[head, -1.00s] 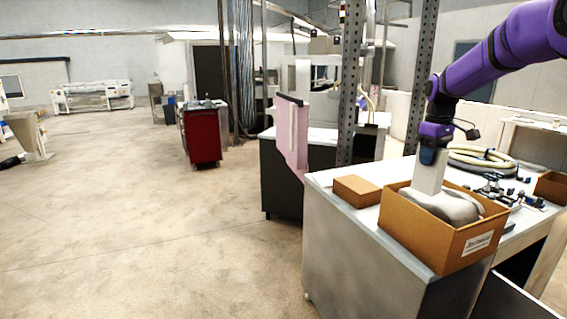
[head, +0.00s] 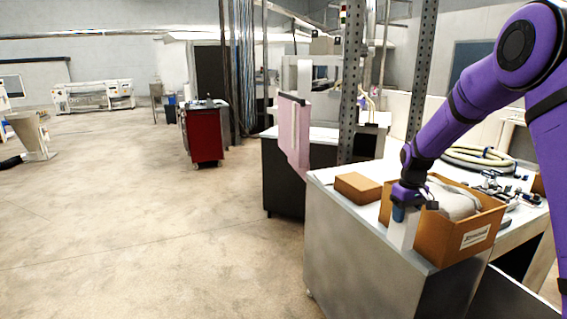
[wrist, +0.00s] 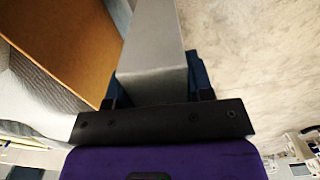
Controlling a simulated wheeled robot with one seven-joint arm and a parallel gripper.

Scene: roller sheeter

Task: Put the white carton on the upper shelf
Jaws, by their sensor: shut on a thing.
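The white carton (head: 402,234) is a narrow pale block hanging below my gripper (head: 400,211) in the head view. In the wrist view the carton (wrist: 152,45) stretches away between the two dark fingers of my gripper (wrist: 158,88), which are shut on it. The carton is in front of the left side of the open brown cardboard box (head: 470,240). I cannot tell whether it touches the box or the bench.
The box holds a grey bundle (head: 455,203) and stands on the metal bench (head: 345,235). A small closed brown box (head: 358,188) lies to its left. A hose coil (head: 480,158) and small parts lie behind. Open floor (head: 150,230) spreads out at left.

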